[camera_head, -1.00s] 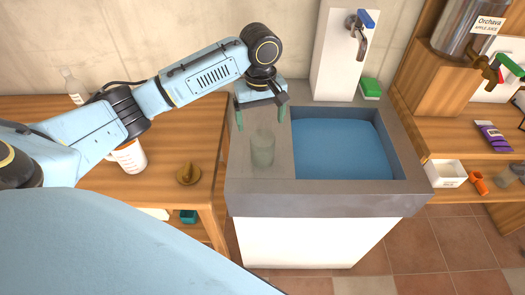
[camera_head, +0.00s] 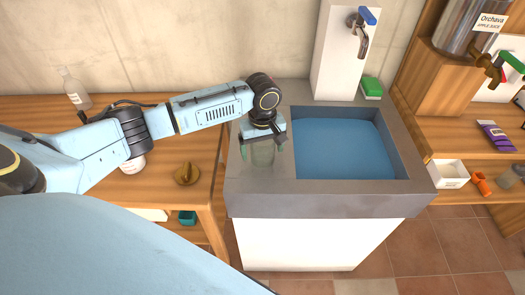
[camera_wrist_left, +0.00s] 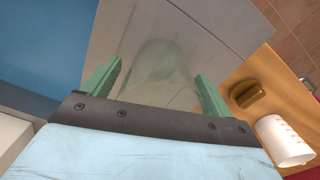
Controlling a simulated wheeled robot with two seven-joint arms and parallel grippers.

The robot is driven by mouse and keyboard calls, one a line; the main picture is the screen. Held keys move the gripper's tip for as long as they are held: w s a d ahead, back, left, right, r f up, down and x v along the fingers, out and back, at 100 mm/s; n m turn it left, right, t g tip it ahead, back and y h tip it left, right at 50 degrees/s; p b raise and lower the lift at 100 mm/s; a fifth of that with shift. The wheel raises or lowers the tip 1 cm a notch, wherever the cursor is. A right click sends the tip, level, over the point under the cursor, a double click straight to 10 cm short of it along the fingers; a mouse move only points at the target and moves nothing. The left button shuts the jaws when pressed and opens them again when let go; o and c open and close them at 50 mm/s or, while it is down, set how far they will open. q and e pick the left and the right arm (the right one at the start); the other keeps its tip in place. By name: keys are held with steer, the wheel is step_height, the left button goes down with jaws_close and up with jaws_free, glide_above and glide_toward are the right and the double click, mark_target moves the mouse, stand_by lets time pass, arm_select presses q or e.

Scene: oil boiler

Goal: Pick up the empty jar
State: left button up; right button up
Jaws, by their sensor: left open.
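The empty jar (camera_head: 262,155) is clear glass and stands on the grey ledge of the sink, left of the basin. My left gripper (camera_head: 262,151) is open, with its two green fingers low over the jar, one on each side of it in the head view. The gripper hides the jar's upper part there. In the left wrist view the jar (camera_wrist_left: 158,65) shows as a faint see-through shape between the open fingers of the gripper (camera_wrist_left: 160,82). I cannot tell whether the fingers touch the glass. My right gripper is not in view.
The blue-bottomed basin (camera_head: 343,149) lies right of the jar. A wooden table (camera_head: 190,130) on the left holds a brown knob-like object (camera_head: 187,174), a white cup (camera_head: 132,165) and a clear bottle (camera_head: 75,88). A tap (camera_head: 362,40) and a green sponge (camera_head: 372,87) are behind the basin.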

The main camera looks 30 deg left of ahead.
arm_select(q)
steer(key=shift+c, duration=0.5)
steer(key=c, duration=1.1)
step_height(320, 180, up, 10)
steer(key=p, duration=0.1)
